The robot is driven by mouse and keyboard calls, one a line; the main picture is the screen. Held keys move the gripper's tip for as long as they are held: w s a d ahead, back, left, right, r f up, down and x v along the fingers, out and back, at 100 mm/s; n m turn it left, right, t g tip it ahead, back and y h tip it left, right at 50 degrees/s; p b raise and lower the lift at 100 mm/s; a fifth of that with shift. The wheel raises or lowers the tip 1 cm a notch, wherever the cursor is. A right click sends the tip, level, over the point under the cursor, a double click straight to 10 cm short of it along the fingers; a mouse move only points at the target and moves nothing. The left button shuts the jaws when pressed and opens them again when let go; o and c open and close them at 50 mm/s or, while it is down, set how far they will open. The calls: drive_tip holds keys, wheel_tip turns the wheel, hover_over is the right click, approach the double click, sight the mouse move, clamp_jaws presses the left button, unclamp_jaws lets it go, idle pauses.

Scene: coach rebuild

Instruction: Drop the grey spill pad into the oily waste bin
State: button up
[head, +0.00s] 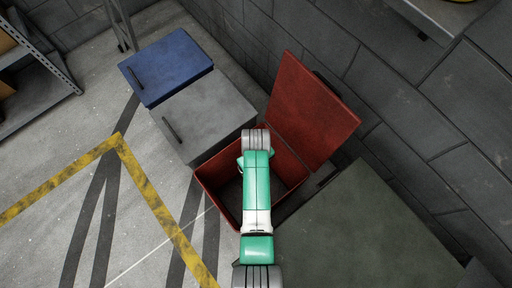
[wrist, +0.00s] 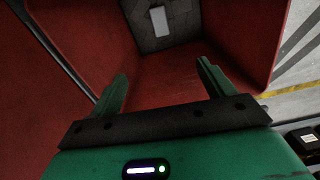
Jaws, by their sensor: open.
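The red oily waste bin (head: 290,168) stands open in the head view, its red lid (head: 308,112) tipped back toward the block wall. My arm reaches over the bin and hides part of its inside. In the wrist view my gripper (wrist: 165,82) is open, with nothing between its two green fingers. It points down into the bin, whose red inner walls (wrist: 240,35) surround the view. A dark grey, quilted-looking piece with a pale rectangle on it, apparently the spill pad (wrist: 148,40), lies at the bottom of the bin, beyond and apart from the fingertips.
A grey lidded bin (head: 205,112) and a blue lidded bin (head: 168,65) stand shut beside the red one. A dark green-grey surface (head: 375,225) lies to its right. A yellow floor line (head: 150,185) crosses clear floor at left. A metal shelf (head: 40,90) stands at far left.

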wheel_tip(320, 180, up, 8)
drive_tip(key=p, duration=0.3)
idle(0.6)
drive_tip(key=w+r+m+t, duration=0.1)
drive_tip(key=w+r+t, duration=0.3)
drive_tip(key=r, duration=0.8)
drive_tip(key=w+r+m+t, duration=0.1)
drive_tip(key=w+r+t, duration=0.35)
drive_tip(key=r, duration=0.65)
drive_tip(key=w+r+m+t, duration=0.1)
drive_tip(key=w+r+t, duration=0.35)
drive_tip(key=r, duration=0.75)
drive_tip(key=s+r+m+t+p, duration=0.15)
drive_tip(key=s+r+t, duration=0.35)
drive_tip(key=r, duration=0.9)
drive_tip(key=s+r+m+t+p, duration=0.1)
drive_tip(key=s+r+t+p, duration=0.15)
drive_tip(key=s+r, duration=0.8)
drive_tip(key=s+r+m+t+p, duration=0.15)
drive_tip(key=s+r+t, duration=0.3)
drive_tip(key=r, duration=1.15)
wheel_tip(320, 180, up, 28)
drive_tip(key=w+p, duration=0.1)
drive_tip(key=p, duration=2.7)
drive_tip(key=shift+w+a, duration=0.15)
drive_tip(key=shift+a, duration=0.05)
